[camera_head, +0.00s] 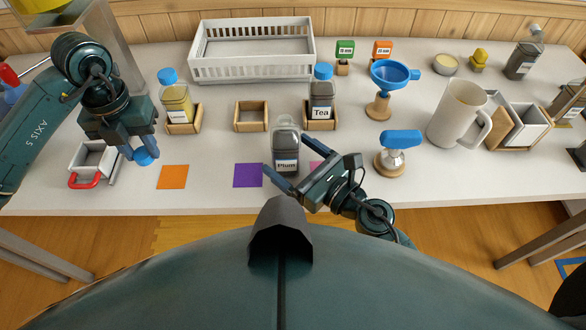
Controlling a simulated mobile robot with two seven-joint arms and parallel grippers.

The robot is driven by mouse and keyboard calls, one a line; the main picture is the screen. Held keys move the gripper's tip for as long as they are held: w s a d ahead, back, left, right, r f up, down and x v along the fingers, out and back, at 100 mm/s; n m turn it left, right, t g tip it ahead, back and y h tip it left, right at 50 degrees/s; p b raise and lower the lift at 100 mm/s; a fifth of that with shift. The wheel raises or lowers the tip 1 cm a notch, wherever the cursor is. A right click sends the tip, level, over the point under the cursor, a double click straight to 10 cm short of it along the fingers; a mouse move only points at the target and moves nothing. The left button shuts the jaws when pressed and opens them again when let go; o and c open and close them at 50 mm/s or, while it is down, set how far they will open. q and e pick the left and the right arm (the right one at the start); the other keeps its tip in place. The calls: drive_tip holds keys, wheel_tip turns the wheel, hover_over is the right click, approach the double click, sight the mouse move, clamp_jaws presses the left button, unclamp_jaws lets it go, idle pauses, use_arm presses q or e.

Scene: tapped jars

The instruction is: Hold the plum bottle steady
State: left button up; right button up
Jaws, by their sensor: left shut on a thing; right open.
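The plum bottle (285,145) is a clear, dark-filled jar with a "Plum" label. It stands upright near the table's front edge, with no blue cap on top. My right gripper (286,156) is open, its fingers reaching to either side of the bottle from the front right. I cannot tell whether they touch it. My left gripper (141,151) is off to the left, shut on a small blue cap (147,157) above the table.
A purple square (248,175) and an orange square (173,177) lie left of the bottle. Behind it are an empty wooden holder (251,128) and the Tea jar (321,100). A blue-handled stamp-like tool (400,138) and a mug (455,115) stand to the right.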

drive_tip(key=shift+x, duration=0.95)
drive_tip(key=c, duration=1.3)
use_arm(q)
drive_tip(key=w+d+r+m, duration=0.1)
drive_tip(key=d+r, duration=0.4)
drive_tip(key=d, duration=0.4)
drive_tip(key=d+r+m, duration=0.2)
drive_tip(key=d+r, duration=0.3)
drive_tip(key=d, duration=0.4)
drive_tip(key=w+d+r+m, duration=0.1)
drive_tip(key=d+r, duration=0.5)
drive_tip(key=d, duration=0.3)
drive_tip(key=shift+s+f, duration=0.15)
drive_tip(key=shift+f, duration=2.7)
